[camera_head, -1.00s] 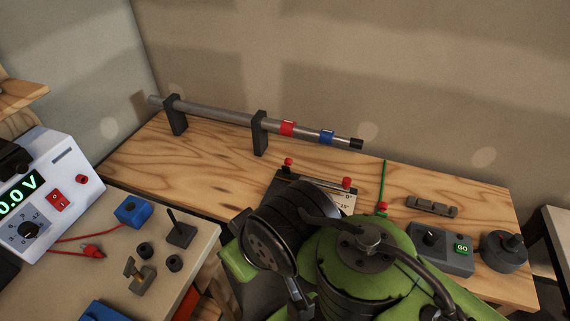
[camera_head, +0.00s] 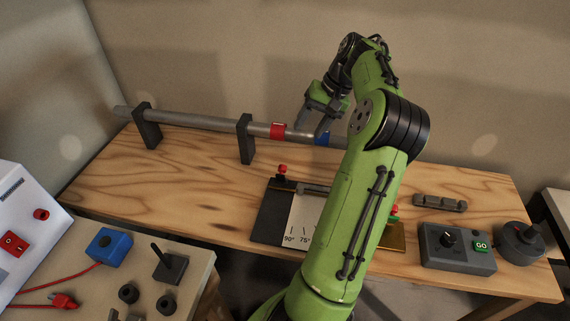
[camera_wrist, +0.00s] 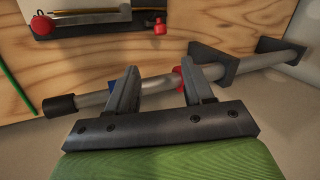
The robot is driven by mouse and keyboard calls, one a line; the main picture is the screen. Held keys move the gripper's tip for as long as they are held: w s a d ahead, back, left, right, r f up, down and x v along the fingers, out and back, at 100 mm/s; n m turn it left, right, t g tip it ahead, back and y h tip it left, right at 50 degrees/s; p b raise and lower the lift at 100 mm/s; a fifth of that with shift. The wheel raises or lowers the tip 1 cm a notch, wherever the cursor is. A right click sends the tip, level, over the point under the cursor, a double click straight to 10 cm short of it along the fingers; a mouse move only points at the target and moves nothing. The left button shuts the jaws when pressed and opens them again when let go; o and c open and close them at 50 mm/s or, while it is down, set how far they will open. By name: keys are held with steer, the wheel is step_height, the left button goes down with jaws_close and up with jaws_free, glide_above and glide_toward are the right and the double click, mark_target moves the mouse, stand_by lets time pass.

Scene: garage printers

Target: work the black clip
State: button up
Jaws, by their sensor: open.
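A grey tube (camera_head: 190,120) lies across two dark upright brackets at the back of the bench. The black clip (camera_wrist: 62,105) shows in the wrist view as a black band at the tube's free end; my arm hides it in the head view. A red clip (camera_head: 278,131) and a blue clip (camera_head: 322,139) also sit on the tube. My gripper (camera_wrist: 160,78) is open and empty. Its fingers point at the tube between the red and blue clips, and the black clip lies outside them, to the left in the wrist view. Contact with the tube cannot be told.
A plate with angle marks (camera_head: 302,222) and red knobs lies on the bench before the tube. A grey GO box (camera_head: 457,250), a round dark knob base (camera_head: 519,243) and a small grey block (camera_head: 440,203) stand at right.

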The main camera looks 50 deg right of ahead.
mark_target(282, 173)
steer(key=b+x, duration=0.5)
steer(key=x, duration=1)
steer(key=shift+w+a+f, duration=0.1)
steer(key=shift+w+f, duration=0.05)
steer(key=shift+w, duration=0.05)
steer(key=shift+c, duration=0.3)
jaws_close()
